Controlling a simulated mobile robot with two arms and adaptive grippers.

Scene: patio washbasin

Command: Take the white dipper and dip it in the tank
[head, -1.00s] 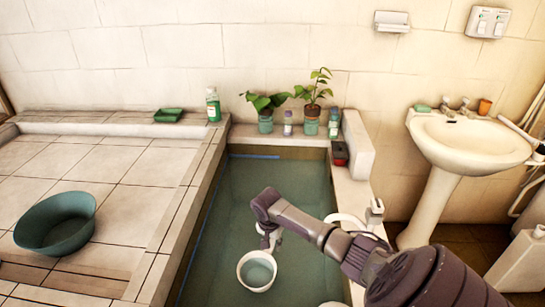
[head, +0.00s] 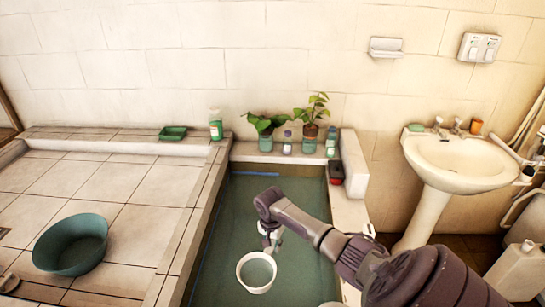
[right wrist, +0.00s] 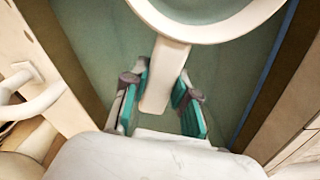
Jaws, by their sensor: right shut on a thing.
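The white dipper (head: 257,286) is a round bowl with a handle, over the near part of the tank. Its inside looks greenish, and I cannot tell whether it touches the water. My right gripper (head: 270,240) is shut on its handle. In the right wrist view, the handle (right wrist: 163,80) lies between the teal fingers of my right gripper (right wrist: 161,97), and the bowl (right wrist: 212,30) is cut off at the top. The tank (head: 205,225) is long, with tiled edges and green water. My left gripper is out of view.
A green basin (head: 70,246) sits on the tiled ledge at left. Potted plants (head: 264,135) and small bottles line the tank's back edge. A dark red object (head: 336,174) sits on its right edge. A white washbasin (head: 460,170) stands at right.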

